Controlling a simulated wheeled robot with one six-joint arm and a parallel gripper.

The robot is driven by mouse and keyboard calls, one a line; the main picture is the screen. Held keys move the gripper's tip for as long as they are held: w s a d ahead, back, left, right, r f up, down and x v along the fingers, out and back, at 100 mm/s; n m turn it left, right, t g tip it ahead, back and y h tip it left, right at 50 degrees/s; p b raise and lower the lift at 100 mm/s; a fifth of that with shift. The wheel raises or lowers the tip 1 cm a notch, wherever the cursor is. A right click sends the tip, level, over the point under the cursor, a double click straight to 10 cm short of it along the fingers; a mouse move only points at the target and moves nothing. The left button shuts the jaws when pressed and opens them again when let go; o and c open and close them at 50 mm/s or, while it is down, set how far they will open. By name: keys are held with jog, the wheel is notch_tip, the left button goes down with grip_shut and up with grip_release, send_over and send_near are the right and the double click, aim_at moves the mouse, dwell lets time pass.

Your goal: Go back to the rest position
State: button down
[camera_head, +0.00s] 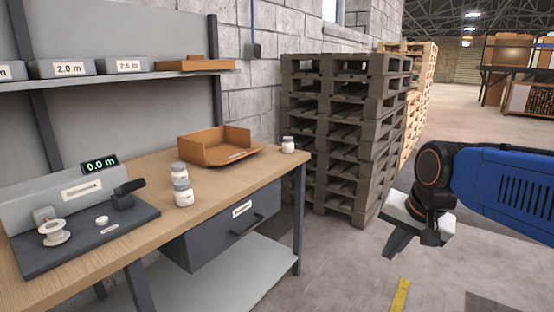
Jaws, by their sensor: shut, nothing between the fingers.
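My gripper (402,243) hangs at the right of the head view, at the end of my blue and black arm. It is shut and empty, pointing down and to the left over the concrete floor.
Grey pallets (342,130) stand stacked beyond the bench. On the bench are an orange tray (205,150), white jars (183,192) and a grey device (70,200) with a display reading 0.0 m. A shelf (120,78) holds labelled boxes. Floor right of the bench is open.

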jog(key=s+d+f+n, duration=0.3)
jog(key=s+f+n, duration=0.3)
jog(key=s, duration=0.6)
jog(key=shift+s+d+f+h, duration=0.15)
jog(key=shift+s+f+h, duration=0.25)
jog(key=shift+f, duration=0.55)
